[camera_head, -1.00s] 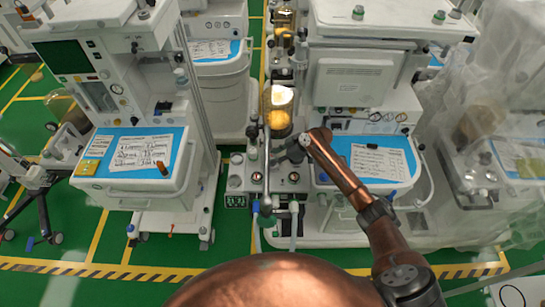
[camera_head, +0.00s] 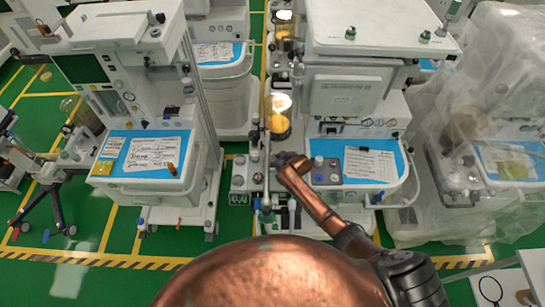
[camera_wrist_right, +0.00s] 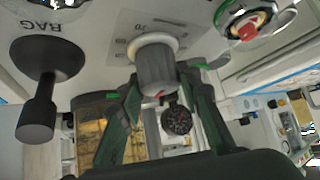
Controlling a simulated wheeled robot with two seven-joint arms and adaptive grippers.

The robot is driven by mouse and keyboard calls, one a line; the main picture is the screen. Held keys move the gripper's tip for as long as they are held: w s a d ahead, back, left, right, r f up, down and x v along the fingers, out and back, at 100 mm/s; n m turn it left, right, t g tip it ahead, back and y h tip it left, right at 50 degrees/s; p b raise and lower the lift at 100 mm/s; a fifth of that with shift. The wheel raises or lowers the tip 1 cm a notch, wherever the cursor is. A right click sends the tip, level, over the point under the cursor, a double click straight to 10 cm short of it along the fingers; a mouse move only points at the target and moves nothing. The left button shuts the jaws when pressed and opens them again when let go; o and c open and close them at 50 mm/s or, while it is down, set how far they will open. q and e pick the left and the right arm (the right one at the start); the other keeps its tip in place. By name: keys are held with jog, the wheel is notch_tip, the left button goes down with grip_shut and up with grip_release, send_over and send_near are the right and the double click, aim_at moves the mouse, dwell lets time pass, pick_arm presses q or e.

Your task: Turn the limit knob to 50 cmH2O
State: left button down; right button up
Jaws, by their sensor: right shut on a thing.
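The limit knob (camera_wrist_right: 155,72) is a grey ribbed cylinder on a white collar in the right wrist view. It has a small red mark near its outer end, and printed scale figures show beside the collar. My right gripper (camera_wrist_right: 158,84) has its two green-and-black fingers on either side of the knob and is shut on it. In the head view my right gripper (camera_head: 283,160) is at the valve block of the middle cart; the knob is hidden there. My left gripper is not in view.
A black BAG lever (camera_wrist_right: 42,88) sticks out to the left of the knob. A metal fitting with a red centre (camera_wrist_right: 247,28) sits at upper right. In the head view, a glass canister (camera_head: 279,118) stands behind the gripper, and a plastic-covered cart (camera_head: 490,120) is at right.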

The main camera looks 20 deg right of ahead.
jog(key=shift+m+h+p, duration=0.3)
jog(key=shift+m, duration=0.1)
jog(key=o, duration=1.2)
jog(key=shift+c, duration=0.2)
jog(key=v, duration=1.2)
